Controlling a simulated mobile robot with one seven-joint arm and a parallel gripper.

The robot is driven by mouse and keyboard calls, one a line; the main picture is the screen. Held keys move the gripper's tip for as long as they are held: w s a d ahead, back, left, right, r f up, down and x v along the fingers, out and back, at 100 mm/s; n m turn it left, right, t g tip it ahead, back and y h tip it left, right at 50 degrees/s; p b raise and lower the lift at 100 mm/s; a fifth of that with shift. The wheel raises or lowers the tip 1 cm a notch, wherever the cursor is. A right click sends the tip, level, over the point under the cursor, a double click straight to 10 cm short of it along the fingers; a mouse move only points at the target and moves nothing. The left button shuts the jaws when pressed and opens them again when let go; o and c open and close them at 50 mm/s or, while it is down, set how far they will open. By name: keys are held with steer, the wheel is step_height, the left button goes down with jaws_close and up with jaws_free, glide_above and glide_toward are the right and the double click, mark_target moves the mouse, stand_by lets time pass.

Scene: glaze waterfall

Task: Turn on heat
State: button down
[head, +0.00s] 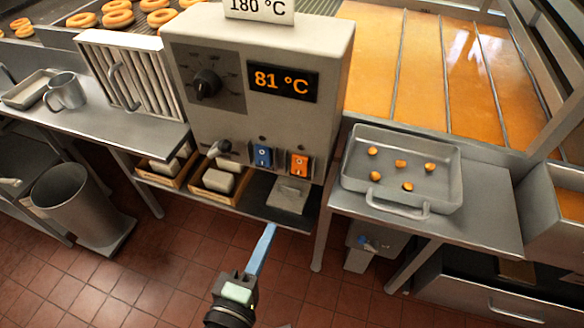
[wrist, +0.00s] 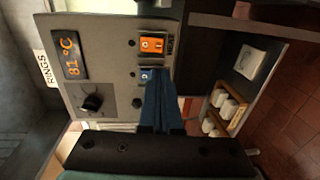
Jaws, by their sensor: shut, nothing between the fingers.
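The grey control box (head: 335,60) carries an orange rocker switch (head: 299,165) and a blue rocker switch (head: 262,156) side by side low on its front. In the wrist view the orange switch (wrist: 152,44) has "HEAT" lettered beside it, and the blue switch (wrist: 145,75) is just beyond my fingertips. My gripper (head: 269,228) is shut and empty, its blue fingers pointing toward the panel. In the wrist view my gripper (wrist: 156,88) partly covers the area by the blue switch; I cannot tell contact. The display (head: 283,83) reads 81 °C.
A dial knob (head: 206,84) sits left of the display, and a small lever (head: 218,148) below it. A "180 °C" sign (head: 259,8) stands on top. A metal tray (head: 358,152) with several small pieces is on the right bench.

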mark_target(298, 175)
steer(key=shift+s, duration=0.1)
stand_by(0.3)
steer(key=p+x, duration=0.2)
steer(key=x, duration=1.2)
steer(key=shift+f+b, duration=0.2)
steer(key=shift+b, duration=0.15)
